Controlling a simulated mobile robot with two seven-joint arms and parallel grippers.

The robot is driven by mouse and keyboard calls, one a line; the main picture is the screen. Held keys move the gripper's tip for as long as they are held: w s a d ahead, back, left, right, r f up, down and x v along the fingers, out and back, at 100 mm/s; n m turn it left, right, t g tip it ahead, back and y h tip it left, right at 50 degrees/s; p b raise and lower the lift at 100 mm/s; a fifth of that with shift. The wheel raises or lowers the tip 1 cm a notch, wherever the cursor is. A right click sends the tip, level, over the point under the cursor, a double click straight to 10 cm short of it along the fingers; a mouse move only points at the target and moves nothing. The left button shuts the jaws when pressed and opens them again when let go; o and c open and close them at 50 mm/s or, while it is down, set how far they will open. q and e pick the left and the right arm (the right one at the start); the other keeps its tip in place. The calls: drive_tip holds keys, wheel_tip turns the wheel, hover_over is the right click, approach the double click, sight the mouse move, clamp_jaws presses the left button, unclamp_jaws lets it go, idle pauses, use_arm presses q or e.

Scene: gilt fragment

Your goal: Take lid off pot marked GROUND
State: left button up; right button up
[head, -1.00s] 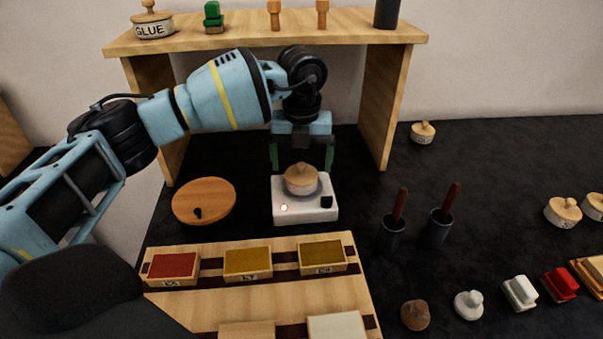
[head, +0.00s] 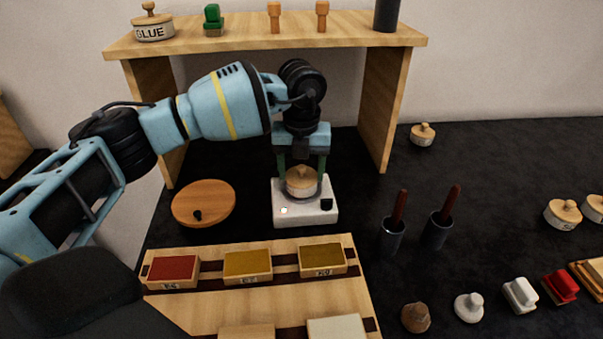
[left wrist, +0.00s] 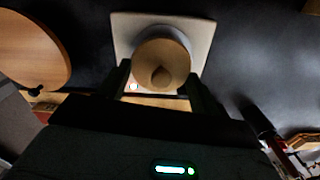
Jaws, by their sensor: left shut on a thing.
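A small round pot with a wooden knobbed lid (head: 301,182) stands on a white square hot plate (head: 290,216) under the shelf. No marking on this pot is readable. My left gripper (head: 301,178) points down, with one finger on each side of the lid, and is shut on it. In the left wrist view the lid (left wrist: 162,58) lies between the two fingers, its knob towards the camera. It still sits on the pot, with no clear gap visible. My right gripper is not in view.
A wooden shelf (head: 230,38) stands over the plate, its right upright (head: 385,105) close by. A round wooden board (head: 204,202) lies left. A rack with coloured blocks (head: 250,296) is in front. Two dark holders (head: 392,238) and other lidded pots (head: 563,214) stand right.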

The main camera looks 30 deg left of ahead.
sight(304, 181)
use_arm(q)
drive_tip(key=shift+r, duration=0.1)
drive_tip(key=shift+r, duration=0.45)
drive_tip(key=shift+s+d+r, duration=0.2)
drive_tip(key=shift+d+r, duration=0.05)
drive_tip(key=shift+r, duration=0.4)
drive_tip(key=shift+s+d+r, duration=0.2)
drive_tip(key=shift+d+r, duration=0.05)
drive_tip(key=shift+r, duration=0.35)
drive_tip(key=s+d+r, duration=0.1)
drive_tip(key=s+d, duration=0.8)
drive_tip(key=d, duration=0.2)
drive_tip(key=shift+d+r+b, duration=0.2)
drive_tip(key=shift+d+b, duration=0.1)
